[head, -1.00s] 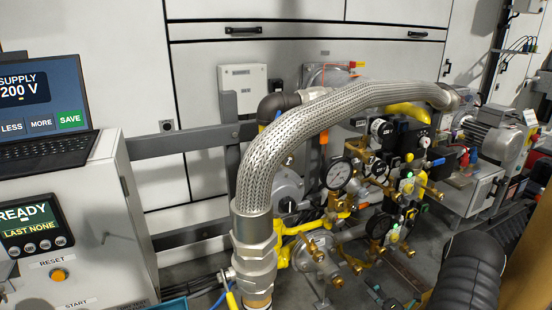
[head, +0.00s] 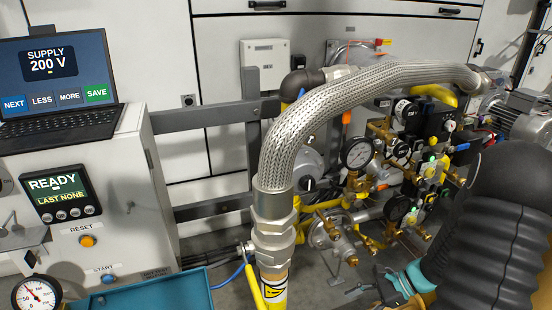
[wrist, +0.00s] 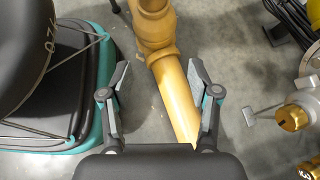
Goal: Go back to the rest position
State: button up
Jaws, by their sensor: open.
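My gripper (head: 392,288) shows at the lower right of the head view, at the end of my dark ribbed arm, in front of the valve and gauge assembly. In the wrist view my gripper (wrist: 158,72) has its two fingers spread wide, with nothing held between them. A yellow pipe (wrist: 178,95) runs beyond the fingers over a grey floor. It looks apart from them, though the exact distance is hard to tell.
A braided steel hose (head: 330,105) arches over the gas train with its pressure gauge (head: 357,152). At left are a laptop (head: 60,85) and a control cabinet (head: 110,190) reading READY. A teal tray (head: 165,297) and a gauge (head: 37,294) are in front.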

jog(key=s+a+r+n+t+h+p, duration=0.1)
jog(key=s+r+n+t+h, duration=0.1)
jog(key=r+n, duration=0.4)
jog(key=s+a+r+n+t+h+p, duration=0.1)
jog(key=s+r+n+h, duration=0.3)
jog(key=r, duration=1)
jog(key=s+a+r+n+t+h+p, duration=0.1)
jog(key=s+a+r+n+t+h, duration=0.1)
jog(key=s+r+n, duration=0.4)
notch_tip(320, 180, up, 4)
jog(key=shift+a+r+n+t+h, duration=0.2)
jog(key=shift+a+n+t+h, duration=0.2)
jog(key=shift+a+n+h, duration=0.55)
